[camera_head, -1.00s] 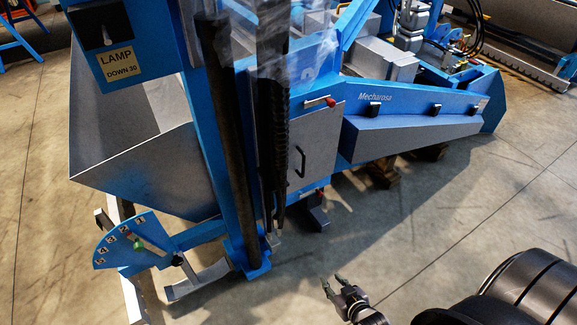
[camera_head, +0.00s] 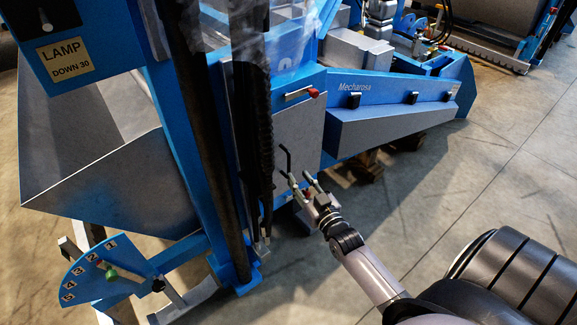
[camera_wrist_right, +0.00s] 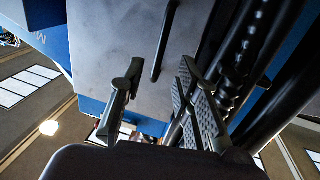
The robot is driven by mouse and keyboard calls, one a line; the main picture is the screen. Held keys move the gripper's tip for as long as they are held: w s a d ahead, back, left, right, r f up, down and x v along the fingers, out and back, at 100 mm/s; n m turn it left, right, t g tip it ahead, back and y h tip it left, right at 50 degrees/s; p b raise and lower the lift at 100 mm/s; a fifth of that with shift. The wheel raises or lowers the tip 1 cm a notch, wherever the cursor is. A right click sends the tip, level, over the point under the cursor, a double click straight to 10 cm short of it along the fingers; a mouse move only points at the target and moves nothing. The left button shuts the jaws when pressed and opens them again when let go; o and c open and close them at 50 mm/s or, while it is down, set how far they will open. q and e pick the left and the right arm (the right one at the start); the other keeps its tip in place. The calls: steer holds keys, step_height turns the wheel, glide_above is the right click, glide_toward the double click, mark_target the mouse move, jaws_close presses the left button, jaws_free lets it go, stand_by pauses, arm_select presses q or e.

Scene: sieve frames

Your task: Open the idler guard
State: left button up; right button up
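The idler guard appears to be the grey panel (camera_head: 305,130) on the blue machine, closed as far as I can see. A black bar handle (camera_head: 287,160) is on its face, and a latch lever with a red knob (camera_head: 313,92) lies across its top edge. My right gripper (camera_head: 299,177) is open and empty at the lower end of the handle, partly overlapping it. In the right wrist view, the panel (camera_wrist_right: 120,45) fills the upper middle and the handle (camera_wrist_right: 164,42) stands beyond and between the open fingers (camera_wrist_right: 158,88). My left gripper is not in view.
Dark vertical columns (camera_head: 256,130) stand close left of the panel. A blue side housing marked Mecharosa (camera_head: 400,90) projects to the right. A numbered blue dial plate (camera_head: 90,273) is at lower left. The concrete floor (camera_head: 440,190) on the right is clear.

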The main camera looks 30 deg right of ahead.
mark_target(289, 164)
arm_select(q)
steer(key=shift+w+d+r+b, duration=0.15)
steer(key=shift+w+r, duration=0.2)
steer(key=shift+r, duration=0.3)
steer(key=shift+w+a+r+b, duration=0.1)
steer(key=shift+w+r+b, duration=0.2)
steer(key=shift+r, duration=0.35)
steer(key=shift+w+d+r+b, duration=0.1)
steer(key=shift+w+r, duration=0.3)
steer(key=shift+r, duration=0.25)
arm_select(e)
steer(key=shift+w+d, duration=0.25)
steer(key=shift+w, duration=1.7)
steer(key=shift+w+d, duration=0.2)
steer(key=shift+w, duration=1.7)
steer(key=shift+c, duration=0.2)
jaws_close()
